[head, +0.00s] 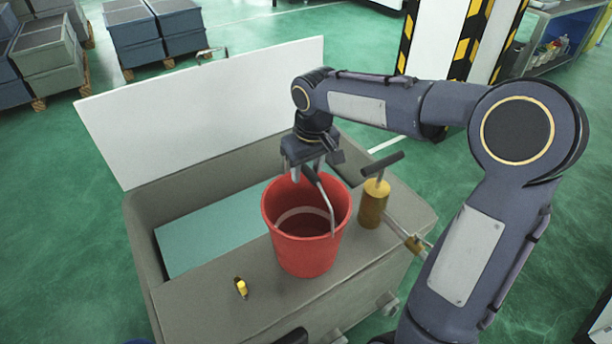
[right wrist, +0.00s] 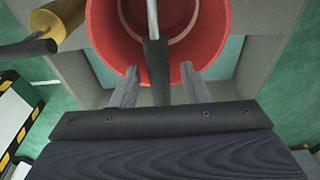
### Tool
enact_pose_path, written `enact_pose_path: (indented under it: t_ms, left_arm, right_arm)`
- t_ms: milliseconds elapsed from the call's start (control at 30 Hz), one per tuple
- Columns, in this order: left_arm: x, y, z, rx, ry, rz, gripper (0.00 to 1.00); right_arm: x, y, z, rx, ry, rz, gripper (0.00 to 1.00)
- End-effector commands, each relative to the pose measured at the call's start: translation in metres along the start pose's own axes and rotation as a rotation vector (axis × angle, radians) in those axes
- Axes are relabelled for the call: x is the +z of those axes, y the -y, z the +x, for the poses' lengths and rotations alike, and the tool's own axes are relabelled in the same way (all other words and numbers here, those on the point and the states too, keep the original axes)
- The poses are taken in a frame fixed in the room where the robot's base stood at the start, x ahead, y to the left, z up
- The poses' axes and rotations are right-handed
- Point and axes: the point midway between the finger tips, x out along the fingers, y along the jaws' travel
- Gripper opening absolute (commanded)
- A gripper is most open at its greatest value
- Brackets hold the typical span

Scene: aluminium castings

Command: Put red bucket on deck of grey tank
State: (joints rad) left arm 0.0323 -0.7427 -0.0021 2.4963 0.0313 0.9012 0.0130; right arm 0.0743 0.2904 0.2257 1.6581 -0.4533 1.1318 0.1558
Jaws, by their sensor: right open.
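The red bucket (head: 306,240) stands upright on the deck of the grey tank (head: 215,312), in front of the tank's opening. Its handle (head: 326,200) is raised, with a dark grip at the top. My right gripper (head: 307,172) is over the bucket's far rim, its fingers pointing down. In the right wrist view the gripper (right wrist: 160,85) is open, with the dark handle grip (right wrist: 155,58) between its fingers and not clamped. The bucket (right wrist: 200,15) fills the top of that view. My left gripper is not in view.
A yellow cylinder with a dark T-handle (head: 373,203) stands on the deck right of the bucket. A small yellow fitting (head: 241,287) sits at its left. A white raised lid (head: 215,110) stands behind the opening. Stacked crates (head: 150,35) and a striped pillar (head: 440,40) are farther back.

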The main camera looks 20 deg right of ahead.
Motion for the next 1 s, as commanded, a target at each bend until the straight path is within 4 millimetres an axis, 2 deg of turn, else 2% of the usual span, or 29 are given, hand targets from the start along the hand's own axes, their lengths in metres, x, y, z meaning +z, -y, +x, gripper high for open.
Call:
enact_pose_path:
  t_ms: [100,300,467,567,667,767,900,1000]
  left_arm:
    - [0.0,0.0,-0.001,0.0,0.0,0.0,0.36]
    - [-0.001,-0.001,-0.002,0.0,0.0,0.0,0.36]
    - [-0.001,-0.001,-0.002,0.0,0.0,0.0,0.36]
    - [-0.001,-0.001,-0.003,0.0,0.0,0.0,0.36]
    - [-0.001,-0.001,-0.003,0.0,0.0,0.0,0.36]
    - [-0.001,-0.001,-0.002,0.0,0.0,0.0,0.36]
    - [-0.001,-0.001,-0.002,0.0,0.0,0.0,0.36]
    - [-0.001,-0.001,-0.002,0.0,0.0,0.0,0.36]
  right_arm:
    - [-0.001,0.0,-0.029,0.001,-0.006,-0.001,0.41]
    - [-0.001,0.0,-0.065,0.0,-0.003,-0.001,0.41]
    - [0.0,0.0,-0.081,0.0,-0.002,-0.001,0.41]
    - [0.009,0.0,-0.086,-0.006,-0.01,0.004,0.41]
    - [0.034,0.0,-0.092,-0.025,-0.04,0.021,0.41]
    - [0.074,0.003,-0.094,-0.062,-0.087,0.056,0.41]
    - [0.137,0.014,-0.086,-0.136,-0.171,0.129,0.41]
    - [0.174,0.026,-0.073,-0.194,-0.233,0.186,0.41]
